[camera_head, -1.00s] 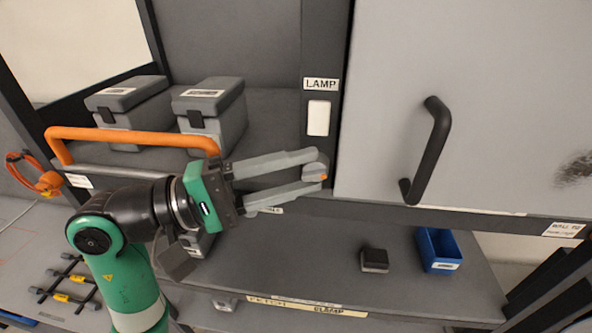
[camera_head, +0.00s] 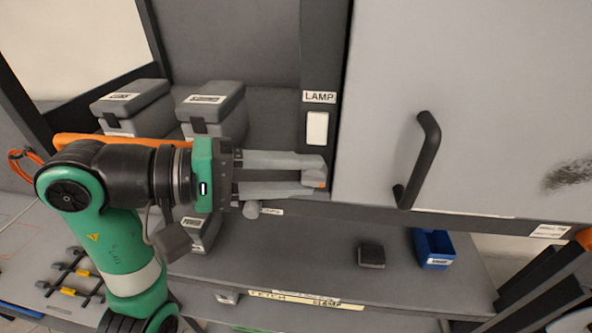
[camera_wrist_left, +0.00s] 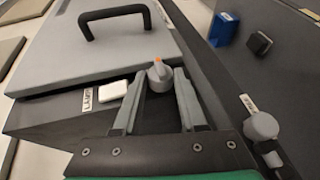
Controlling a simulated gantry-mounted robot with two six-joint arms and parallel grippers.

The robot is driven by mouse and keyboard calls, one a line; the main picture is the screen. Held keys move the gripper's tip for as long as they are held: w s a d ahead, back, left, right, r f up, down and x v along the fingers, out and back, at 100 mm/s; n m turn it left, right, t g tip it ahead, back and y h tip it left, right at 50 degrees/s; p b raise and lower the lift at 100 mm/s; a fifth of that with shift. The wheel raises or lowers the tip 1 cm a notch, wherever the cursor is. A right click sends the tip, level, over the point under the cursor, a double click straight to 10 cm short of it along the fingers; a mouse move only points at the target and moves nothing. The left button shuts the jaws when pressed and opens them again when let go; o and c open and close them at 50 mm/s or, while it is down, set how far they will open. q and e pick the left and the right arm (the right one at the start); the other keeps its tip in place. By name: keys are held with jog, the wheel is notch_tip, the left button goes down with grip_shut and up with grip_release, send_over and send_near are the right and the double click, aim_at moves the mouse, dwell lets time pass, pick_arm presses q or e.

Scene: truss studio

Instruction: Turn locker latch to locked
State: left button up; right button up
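The locker latch is a grey knob with an orange mark (camera_wrist_left: 158,76), on the dark frame below the white switch; it also shows in the head view (camera_head: 314,172). My left gripper (camera_head: 318,175) comes in level from the left, with its fingers above and below the knob. In the wrist view the left gripper's fingertips (camera_wrist_left: 159,84) lie close against both sides of the knob, with hardly any gap. The orange mark is at the knob's far end in the wrist view. The locker door (camera_head: 480,90), grey with a black handle (camera_head: 424,160), is closed. My right gripper is not in view.
A LAMP label (camera_head: 319,97) and white switch (camera_head: 317,128) sit just above the latch. Grey cases (camera_head: 212,105) and an orange bar (camera_head: 90,139) are at the left. A dark block (camera_head: 371,254) and blue bin (camera_head: 433,248) stand on the shelf below. Another round knob (camera_wrist_left: 262,127) shows in the wrist view.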

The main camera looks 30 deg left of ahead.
pick_arm(q)
jog(key=o, duration=0.4)
jog(key=shift+o, duration=0.2)
jog(key=b+v, duration=0.3)
jog(key=v, duration=0.8)
jog(key=shift+s+a, duration=0.2)
jog(key=shift+s, duration=0.05)
jog(key=shift+r, duration=0.1)
